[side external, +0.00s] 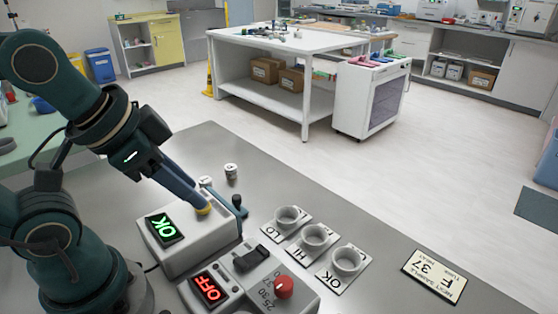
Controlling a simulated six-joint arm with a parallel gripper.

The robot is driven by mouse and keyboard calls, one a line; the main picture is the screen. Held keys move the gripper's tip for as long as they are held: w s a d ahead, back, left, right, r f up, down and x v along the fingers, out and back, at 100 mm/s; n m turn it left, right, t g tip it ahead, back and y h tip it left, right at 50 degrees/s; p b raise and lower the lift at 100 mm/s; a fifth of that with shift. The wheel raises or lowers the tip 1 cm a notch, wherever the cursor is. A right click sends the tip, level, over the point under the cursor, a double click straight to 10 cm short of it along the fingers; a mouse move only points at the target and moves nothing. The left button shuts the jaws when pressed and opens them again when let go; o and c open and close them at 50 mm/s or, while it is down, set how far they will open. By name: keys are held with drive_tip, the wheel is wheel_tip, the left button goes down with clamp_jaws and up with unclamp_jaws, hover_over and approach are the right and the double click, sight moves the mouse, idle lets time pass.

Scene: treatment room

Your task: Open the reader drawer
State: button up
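The reader looks to be the pale grey box (180,258) on the grey bench, with a green OK display (164,228) on its sloped face. My gripper (201,205) reaches down to the top of this box. A blue-grey bar (219,196) runs along the box's far right side, perhaps a drawer handle. The drawer itself is not clearly visible.
A second box with a red OFF display (208,288), black lever (250,258) and red knob (284,287) stands in front. Cups labelled LO (288,218), HI (314,236) and OK (347,262) stand right. A white vial (231,171) stands behind. A sample card (434,277) lies far right.

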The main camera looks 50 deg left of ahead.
drive_tip(key=w+a+r+m, duration=0.1)
drive_tip(key=w+r+m, duration=0.1)
drive_tip(key=w+m, duration=0.15)
drive_tip(key=m+g, duration=0.4)
drive_tip(key=g, duration=0.2)
hover_over(236, 196)
drive_tip(key=shift+n, duration=0.25)
wheel_tip(236, 196, down, 10)
drive_tip(key=shift+w+d+r, duration=0.1)
drive_tip(key=shift+w+d, duration=0.05)
drive_tip(key=shift+s+f, duration=0.2)
drive_tip(key=shift+f, duration=2.75)
clamp_jaws()
